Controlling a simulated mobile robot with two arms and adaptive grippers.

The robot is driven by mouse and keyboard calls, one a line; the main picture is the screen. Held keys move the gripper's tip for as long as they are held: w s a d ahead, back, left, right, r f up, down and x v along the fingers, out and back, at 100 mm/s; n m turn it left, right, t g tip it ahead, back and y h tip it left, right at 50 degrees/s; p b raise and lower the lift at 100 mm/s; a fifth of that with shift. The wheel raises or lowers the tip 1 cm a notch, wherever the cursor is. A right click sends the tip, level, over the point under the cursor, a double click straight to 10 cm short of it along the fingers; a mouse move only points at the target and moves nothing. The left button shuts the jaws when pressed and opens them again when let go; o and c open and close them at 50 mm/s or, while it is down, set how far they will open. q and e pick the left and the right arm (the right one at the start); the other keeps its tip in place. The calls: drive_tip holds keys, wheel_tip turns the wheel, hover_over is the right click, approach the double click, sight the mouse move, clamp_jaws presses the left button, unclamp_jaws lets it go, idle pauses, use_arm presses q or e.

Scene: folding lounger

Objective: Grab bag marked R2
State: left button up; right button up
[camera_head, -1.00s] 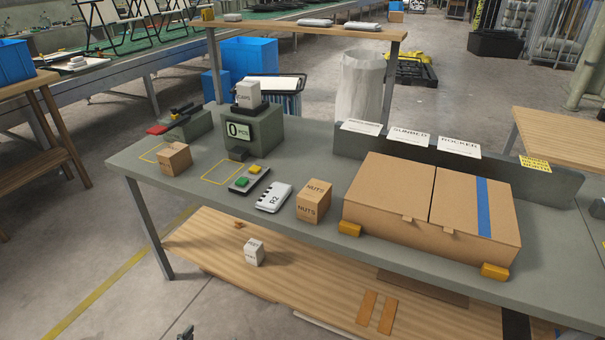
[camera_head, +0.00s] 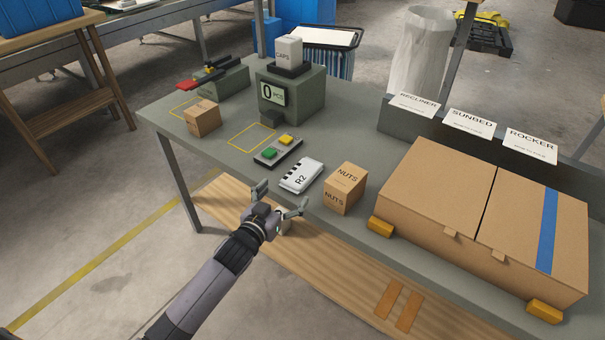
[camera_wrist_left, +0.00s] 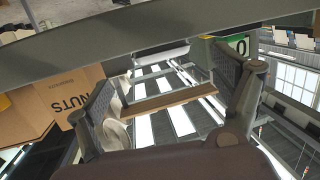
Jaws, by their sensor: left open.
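The bag marked R2 (camera_head: 301,176) is white with dark stripes at one end and lies flat near the front edge of the grey table (camera_head: 230,170). It lies between the button box (camera_head: 278,151) and the NUTS carton (camera_head: 345,188). My left gripper (camera_head: 281,198) is open and empty, in front of the table edge and short of the bag. In the left wrist view its spread fingers (camera_wrist_left: 168,98) show below the table edge, with the NUTS carton (camera_wrist_left: 68,98) at left. I cannot make out the bag's label there. My right gripper is not in view.
A scale (camera_head: 290,95) carries a CAPS box (camera_head: 288,50). A small carton (camera_head: 203,118) stands at the left. A large carton (camera_head: 425,185) with yellow blocks at its front fills the right. A wooden lower shelf (camera_head: 330,245) lies under my left gripper.

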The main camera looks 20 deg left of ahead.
sight(300, 174)
use_arm(q)
drive_tip(key=x, duration=0.3)
drive_tip(key=shift+w, duration=0.1)
drive_tip(key=shift+r+x, duration=0.2)
drive_tip(key=shift+x, duration=1.15)
drive_tip(key=shift+r+x, duration=0.2)
drive_tip(key=shift+x, duration=1.1)
drive_tip(key=c, duration=1.4)
